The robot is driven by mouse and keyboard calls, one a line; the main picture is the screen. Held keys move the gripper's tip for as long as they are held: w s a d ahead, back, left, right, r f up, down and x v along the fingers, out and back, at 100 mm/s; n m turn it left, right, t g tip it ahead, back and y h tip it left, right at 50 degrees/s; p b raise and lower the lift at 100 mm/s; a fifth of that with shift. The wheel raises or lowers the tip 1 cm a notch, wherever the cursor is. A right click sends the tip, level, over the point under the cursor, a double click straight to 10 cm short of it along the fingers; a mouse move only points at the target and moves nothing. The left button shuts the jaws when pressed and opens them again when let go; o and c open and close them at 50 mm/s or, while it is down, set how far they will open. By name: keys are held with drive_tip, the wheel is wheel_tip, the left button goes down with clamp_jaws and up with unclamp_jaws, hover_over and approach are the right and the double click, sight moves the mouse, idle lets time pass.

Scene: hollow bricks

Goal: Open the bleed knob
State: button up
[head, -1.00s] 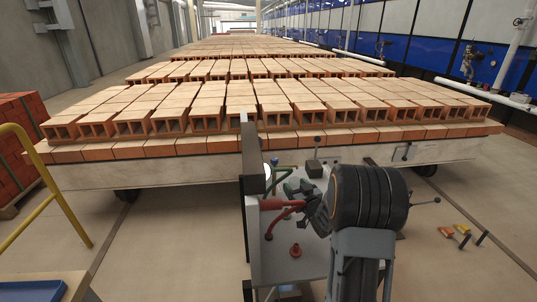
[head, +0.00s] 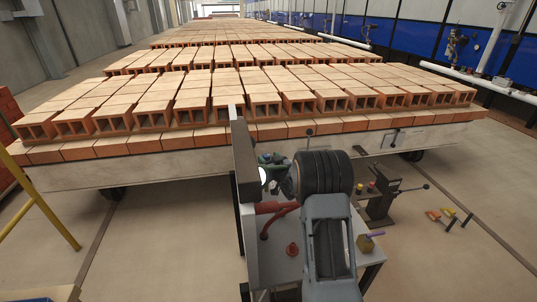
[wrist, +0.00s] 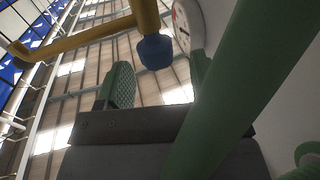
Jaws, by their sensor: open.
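A small blue knob (wrist: 156,51) sits at the end of a yellow pipe (wrist: 145,14) in the wrist view. It looks like the bleed knob, though no label shows. My gripper (wrist: 160,85) is open below it, with one green textured finger pad to the lower left and the other partly hidden behind a thick green pipe (wrist: 235,85). The knob appears beyond the fingertips, apart from them. In the head view my gripper (head: 284,180) is mostly hidden behind my black wrist, beside an upright panel (head: 244,165); I cannot pick out the blue knob there.
A white gauge (wrist: 188,26) stands close beside the knob. The green pipe crosses close before my wrist. The bench holds a red handle (head: 276,207), a red knob (head: 292,249) and a small brass block (head: 366,243). A brick-laden car (head: 190,168) stands behind.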

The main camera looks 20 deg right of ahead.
drive_tip(key=shift+w, duration=1.35)
drive_tip(key=c, duration=0.9)
